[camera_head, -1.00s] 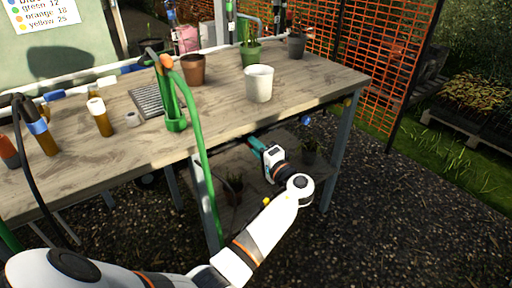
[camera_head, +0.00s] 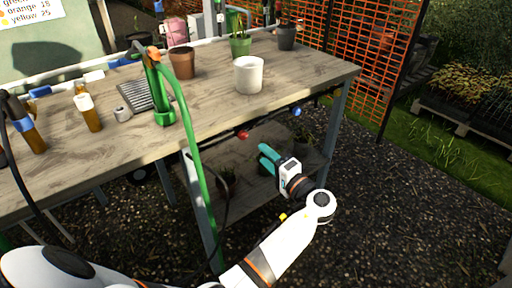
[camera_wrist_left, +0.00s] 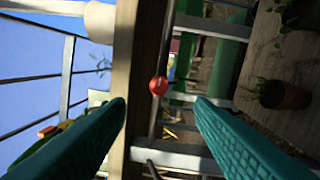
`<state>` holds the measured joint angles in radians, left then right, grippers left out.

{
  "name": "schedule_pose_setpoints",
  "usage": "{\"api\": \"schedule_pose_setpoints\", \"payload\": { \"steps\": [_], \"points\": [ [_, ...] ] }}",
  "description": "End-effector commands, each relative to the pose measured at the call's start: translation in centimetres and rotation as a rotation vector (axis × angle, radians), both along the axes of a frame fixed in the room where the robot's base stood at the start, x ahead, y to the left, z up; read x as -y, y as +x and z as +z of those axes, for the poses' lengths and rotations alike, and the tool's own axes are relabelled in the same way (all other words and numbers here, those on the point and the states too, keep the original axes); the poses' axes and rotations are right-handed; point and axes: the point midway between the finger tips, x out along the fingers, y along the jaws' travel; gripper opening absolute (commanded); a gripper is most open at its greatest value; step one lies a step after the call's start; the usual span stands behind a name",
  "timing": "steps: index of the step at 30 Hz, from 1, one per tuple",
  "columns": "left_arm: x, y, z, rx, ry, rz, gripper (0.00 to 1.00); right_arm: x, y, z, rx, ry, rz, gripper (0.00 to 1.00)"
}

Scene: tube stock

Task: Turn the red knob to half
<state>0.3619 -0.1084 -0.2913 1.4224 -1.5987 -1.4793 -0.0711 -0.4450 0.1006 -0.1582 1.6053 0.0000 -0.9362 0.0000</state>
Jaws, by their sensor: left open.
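The red knob (camera_head: 243,134) sits on a dark pipe under the front edge of the table, left of a blue knob (camera_head: 297,112). In the left wrist view the red knob (camera_wrist_left: 158,86) appears ahead, between my two teal fingers and apart from them. My left gripper (camera_head: 265,153) is open and empty, below and to the right of the red knob in the head view. It also shows in the left wrist view (camera_wrist_left: 160,108). No mark of the knob's turn can be made out. My right gripper is not in view.
The wooden table (camera_head: 290,80) bears a white pot (camera_head: 248,76), a brown pot (camera_head: 182,62) and a green stand (camera_head: 160,95) with a green hose (camera_head: 193,150). A lower shelf (camera_head: 255,195) holds small plants. Gravel in front is clear.

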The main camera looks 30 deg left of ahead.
Motion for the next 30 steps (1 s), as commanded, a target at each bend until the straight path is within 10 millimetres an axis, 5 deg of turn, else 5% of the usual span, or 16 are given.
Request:
{"api": "schedule_pose_setpoints", "payload": {
  "steps": [7,23,26,30],
  "points": [
    [2.4,-1.0,-0.1,0.001,0.000,0.000,0.48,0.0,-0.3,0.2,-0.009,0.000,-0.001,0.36],
    [2.5,-1.0,-0.2,-0.001,-0.002,-0.001,0.48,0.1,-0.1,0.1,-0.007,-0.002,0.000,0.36],
    [2.2,-1.3,-1.9,-0.031,-0.033,-0.017,0.48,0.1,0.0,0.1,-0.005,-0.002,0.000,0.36],
    [1.2,-2.6,-8.8,-0.145,-0.178,-0.080,0.48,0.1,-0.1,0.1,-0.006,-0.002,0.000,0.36]
  ]
}}
